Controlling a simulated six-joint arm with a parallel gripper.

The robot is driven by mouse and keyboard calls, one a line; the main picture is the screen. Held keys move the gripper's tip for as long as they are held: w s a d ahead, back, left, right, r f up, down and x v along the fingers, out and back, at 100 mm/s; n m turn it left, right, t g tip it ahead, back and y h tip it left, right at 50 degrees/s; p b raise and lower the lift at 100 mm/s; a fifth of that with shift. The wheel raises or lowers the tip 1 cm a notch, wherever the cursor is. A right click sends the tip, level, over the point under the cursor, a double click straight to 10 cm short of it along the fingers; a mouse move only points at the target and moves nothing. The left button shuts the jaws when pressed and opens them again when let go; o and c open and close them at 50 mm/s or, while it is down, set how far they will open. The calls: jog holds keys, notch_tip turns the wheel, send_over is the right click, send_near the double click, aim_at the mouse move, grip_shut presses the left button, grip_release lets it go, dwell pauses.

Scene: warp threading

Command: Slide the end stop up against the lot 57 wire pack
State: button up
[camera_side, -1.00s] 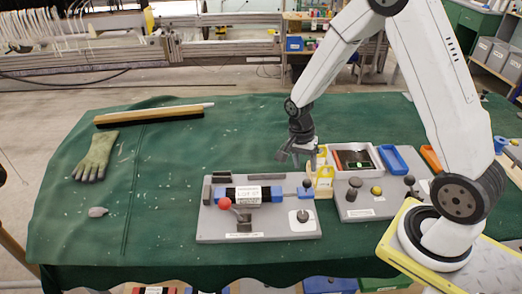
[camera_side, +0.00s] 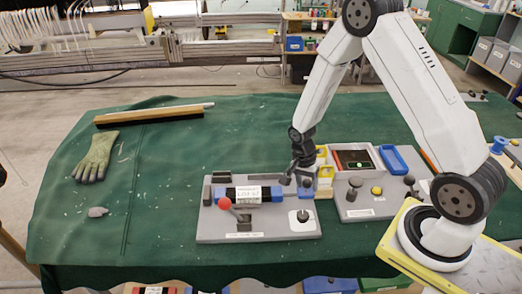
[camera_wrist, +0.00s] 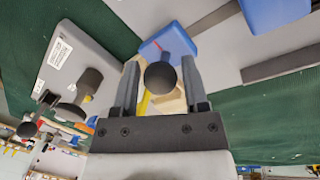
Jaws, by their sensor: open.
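The lot 57 wire pack (camera_side: 246,194) lies on the grey fixture board at centre, dark with blue ends and a white label. The end stop (camera_side: 306,192) is a blue block on a rail to its right, with a gap between them. In the wrist view the end stop (camera_wrist: 168,44) carries a dark round knob (camera_wrist: 161,77), and a blue end of the pack (camera_wrist: 272,12) shows at the top. My gripper (camera_side: 301,177) is low over the end stop. In the wrist view my gripper (camera_wrist: 158,84) is open, its fingers either side of the knob, without visible contact.
A red ball-topped lever (camera_side: 225,203) stands in front of the pack. A black knob on a white plate (camera_side: 301,222) is front right. Yellow bins (camera_side: 324,172) stand close behind the end stop. A second grey board (camera_side: 366,208) with knobs lies right.

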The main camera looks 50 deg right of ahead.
jog(key=shift+f, duration=0.15)
grip_shut()
dwell(1.4)
